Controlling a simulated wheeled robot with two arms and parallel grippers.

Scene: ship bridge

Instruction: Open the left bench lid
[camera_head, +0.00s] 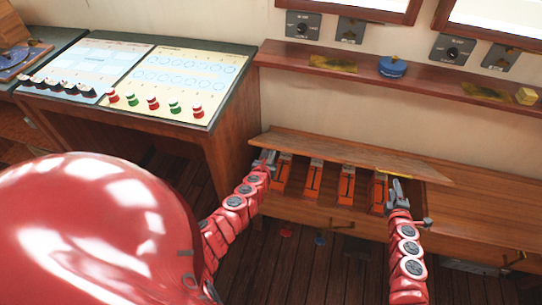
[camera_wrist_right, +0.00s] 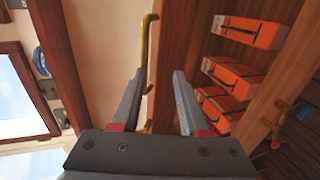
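The left bench lid (camera_head: 345,156) is a long wooden board, raised and tilted above the left bench compartment. Several orange boxes (camera_head: 314,177) with dark straps show beneath it, and also in the right wrist view (camera_wrist_right: 246,31). My left gripper (camera_head: 266,158) is at the lid's left end; its fingers are too small to judge. My right gripper (camera_head: 396,184) is at the lid's front edge towards the right end. In the right wrist view its fingers (camera_wrist_right: 160,75) are apart, with a brass handle (camera_wrist_right: 147,42) and wood edge beyond them. Contact with the lid is unclear.
The right bench lid (camera_head: 480,216) lies flat to the right. A wall shelf (camera_head: 430,85) with a blue round object (camera_head: 392,67) runs above. A console (camera_head: 200,128) stands left of the bench. Dark plank floor (camera_head: 300,262) lies in front.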

